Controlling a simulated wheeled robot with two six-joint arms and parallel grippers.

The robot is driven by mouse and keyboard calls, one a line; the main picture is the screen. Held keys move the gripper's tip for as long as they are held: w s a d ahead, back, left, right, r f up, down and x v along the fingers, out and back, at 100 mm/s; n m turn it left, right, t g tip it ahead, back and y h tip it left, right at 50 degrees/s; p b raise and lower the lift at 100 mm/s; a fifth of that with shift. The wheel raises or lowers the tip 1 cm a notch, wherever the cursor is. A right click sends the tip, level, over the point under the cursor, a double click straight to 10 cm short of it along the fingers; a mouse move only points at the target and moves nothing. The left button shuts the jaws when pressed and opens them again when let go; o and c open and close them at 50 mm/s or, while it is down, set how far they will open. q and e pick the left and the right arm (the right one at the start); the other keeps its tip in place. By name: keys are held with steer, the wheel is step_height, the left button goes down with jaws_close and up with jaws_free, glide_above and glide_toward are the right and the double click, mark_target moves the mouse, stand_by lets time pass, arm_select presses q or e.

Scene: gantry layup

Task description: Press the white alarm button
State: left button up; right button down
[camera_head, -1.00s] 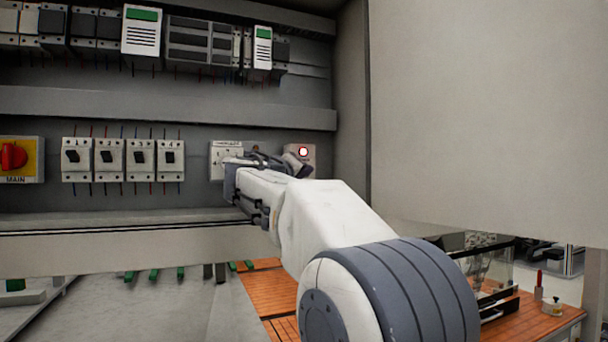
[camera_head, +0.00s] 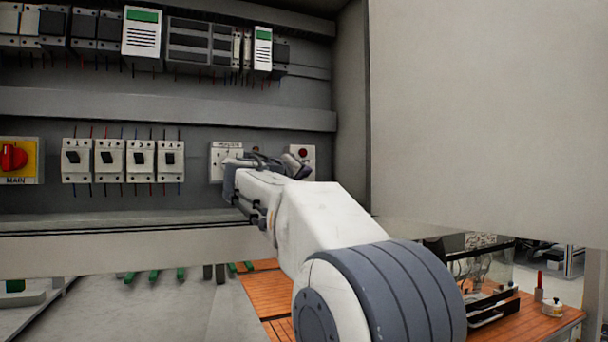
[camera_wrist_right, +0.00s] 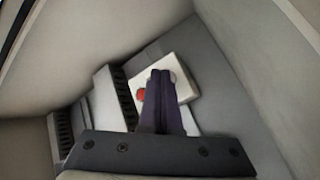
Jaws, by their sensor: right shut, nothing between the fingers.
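The alarm box (camera_head: 309,153) is a small pale plate at the right end of the cabinet's lower row, with a round red lamp (camera_head: 303,153) that looks dark. My right gripper (camera_head: 299,168) is shut and empty, its fingertips in front of the box's lower part. In the right wrist view the shut fingers (camera_wrist_right: 160,75) lie over the face of the box (camera_wrist_right: 185,89), beside the red lamp (camera_wrist_right: 141,95). A pale edge of what looks like the white button (camera_wrist_right: 173,76) shows by the fingertips; the rest is hidden. I cannot tell whether they touch it. My left gripper is out of view.
A socket plate (camera_head: 218,160) is just left of the gripper. Several breakers (camera_head: 108,160) and a red main switch (camera_head: 14,157) are further left. The cabinet's side wall (camera_head: 350,100) stands close on the right, and a ledge (camera_head: 120,220) runs below.

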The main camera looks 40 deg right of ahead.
stand_by(0.3)
steer(key=shift+s+a+f+b, duration=0.15)
steer(key=shift+s+b, duration=0.35)
steer(key=shift+b, duration=0.15)
steer(key=shift+s, duration=0.25)
steer(key=shift+s+a+b, duration=0.15)
steer(key=shift+s+b, duration=0.35)
steer(key=shift+s, duration=0.05)
steer(key=shift+s+a+b, duration=0.15)
steer(key=shift+s+b, duration=0.35)
steer(key=shift+s, duration=0.05)
steer(key=shift+s+a+b, duration=0.15)
steer(key=shift+s+b, duration=0.2)
steer(key=shift+s, duration=0.2)
steer(key=shift+s+a+b, duration=0.15)
steer(key=shift+s+b, duration=0.15)
steer(key=shift+s, duration=0.5)
